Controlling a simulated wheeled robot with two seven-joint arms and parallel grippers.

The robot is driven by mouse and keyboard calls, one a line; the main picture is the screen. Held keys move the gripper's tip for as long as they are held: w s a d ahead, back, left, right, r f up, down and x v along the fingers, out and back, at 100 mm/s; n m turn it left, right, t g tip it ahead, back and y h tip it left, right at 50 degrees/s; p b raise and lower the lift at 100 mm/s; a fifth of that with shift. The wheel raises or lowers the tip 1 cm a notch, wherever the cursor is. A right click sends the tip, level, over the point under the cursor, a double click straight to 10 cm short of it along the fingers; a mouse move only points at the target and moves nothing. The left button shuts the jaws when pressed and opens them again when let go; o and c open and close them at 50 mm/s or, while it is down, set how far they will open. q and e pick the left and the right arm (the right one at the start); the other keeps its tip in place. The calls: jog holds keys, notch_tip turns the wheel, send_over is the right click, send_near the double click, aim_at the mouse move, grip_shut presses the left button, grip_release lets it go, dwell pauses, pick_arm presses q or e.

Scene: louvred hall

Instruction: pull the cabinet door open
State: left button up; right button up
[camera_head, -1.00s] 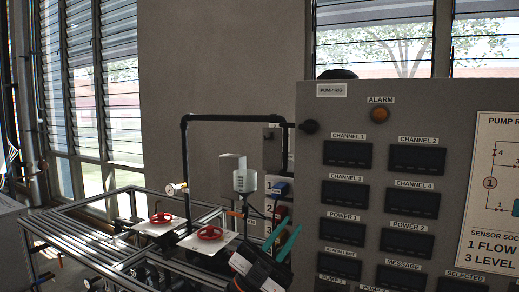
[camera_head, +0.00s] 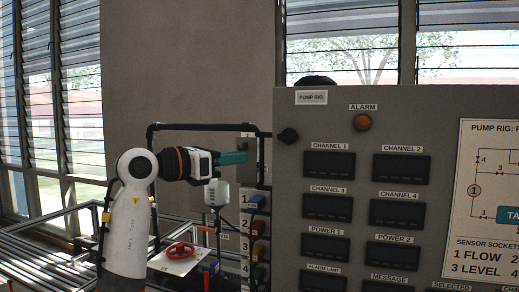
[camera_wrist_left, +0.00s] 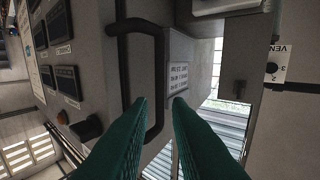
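The grey cabinet (camera_head: 290,210) stands at the right in the head view, its front full of displays. In the left wrist view a black bar handle (camera_wrist_left: 159,75) is fixed to a grey face of the cabinet (camera_wrist_left: 95,60), beside the display panel. My left gripper (camera_head: 236,158) is raised at the cabinet's left side and points right. Its teal fingers (camera_wrist_left: 160,103) are apart with nothing held between them. The handle lies ahead of them, near the left finger; I cannot tell whether they touch. The handle is hidden in the head view. My right gripper is not in view.
A metal frame with a red valve wheel (camera_head: 180,250) and black piping (camera_head: 205,127) stands below and behind my left arm. Numbered sockets (camera_head: 250,225) are beside the cabinet.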

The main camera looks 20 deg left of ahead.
pick_arm(q)
jog(key=p, duration=0.3)
send_over(262, 181)
jog(key=a, duration=0.1)
jog(key=shift+w+d, duration=0.25)
jog(key=shift+d, duration=0.2)
grip_shut()
